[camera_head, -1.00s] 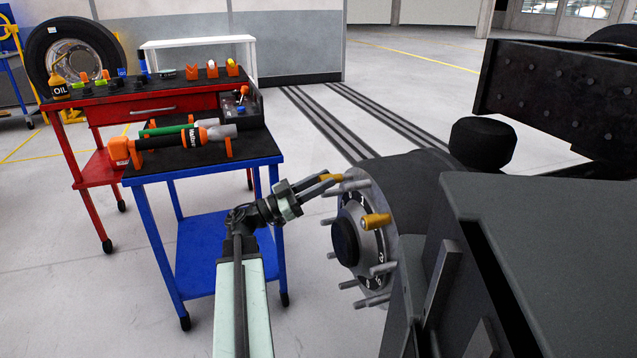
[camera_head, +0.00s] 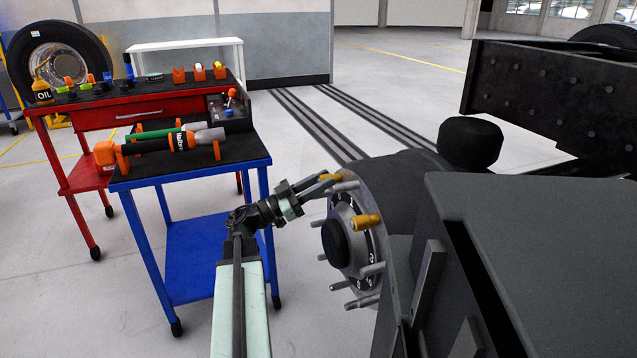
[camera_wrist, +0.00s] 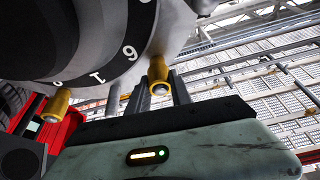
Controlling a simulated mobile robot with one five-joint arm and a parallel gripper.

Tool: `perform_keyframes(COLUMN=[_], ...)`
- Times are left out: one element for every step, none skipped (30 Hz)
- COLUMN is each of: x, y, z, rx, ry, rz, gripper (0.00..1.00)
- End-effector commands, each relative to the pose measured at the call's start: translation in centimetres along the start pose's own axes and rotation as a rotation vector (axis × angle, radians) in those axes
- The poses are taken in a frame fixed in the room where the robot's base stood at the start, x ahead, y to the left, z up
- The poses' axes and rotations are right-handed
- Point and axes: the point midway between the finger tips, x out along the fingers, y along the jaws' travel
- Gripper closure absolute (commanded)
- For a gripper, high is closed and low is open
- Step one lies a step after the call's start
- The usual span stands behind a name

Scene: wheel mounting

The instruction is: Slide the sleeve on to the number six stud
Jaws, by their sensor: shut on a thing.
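The held gold sleeve (camera_wrist: 158,76) is between the two dark fingers of my gripper (camera_wrist: 158,92), which is shut on it. How far the sleeve is over the stud is hidden. A second gold sleeve (camera_head: 367,221) sits on another hub stud, and a gold sleeve (camera_wrist: 55,105) also shows at the left of the wrist view.
Bare studs (camera_head: 341,285) stick out from the lower hub. A blue cart (camera_head: 190,180) with a long tool (camera_head: 160,145) stands left of my arm. A red cart (camera_head: 75,178) is behind it. The dark truck chassis (camera_head: 540,230) fills the right side.

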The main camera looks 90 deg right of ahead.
Motion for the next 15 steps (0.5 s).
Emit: perform_keyframes(x=[-0.01, -0.02, -0.03, -0.03, -0.03, -0.04, -0.04, -0.04, -0.05, -0.05, -0.05, -0.05, -0.06, -0.06, -0.06], y=[0.01, 0.01, 0.01, 0.01, 0.02, 0.02, 0.02, 0.02, 0.02, 0.02, 0.02, 0.02, 0.02, 0.02, 0.01], z=[-0.02, -0.02, -0.02, -0.02, -0.02, -0.03, -0.03, -0.03, -0.03, -0.03, -0.03, -0.03, -0.03, -0.03, -0.03], rx=[0.000, 0.000, 0.000, 0.000, 0.000, 0.000, 0.000, 0.000, 0.000, 0.000, 0.000, 0.000, 0.000, 0.000, 0.000], ry=[0.000, 0.000, 0.000, 0.000, 0.000, 0.000, 0.000, 0.000, 0.000, 0.000, 0.000, 0.000, 0.000, 0.000, 0.000], rz=[0.000, 0.000, 0.000, 0.000, 0.001, 0.001, 0.001, 0.001, 0.001, 0.001, 0.001, 0.001, 0.000, 0.000, 0.000], gripper=[1.00, 1.00, 1.00, 1.00, 1.00, 1.00, 1.00, 1.00, 1.00, 1.00, 1.00, 0.69, 0.60, 0.52, 0.49])
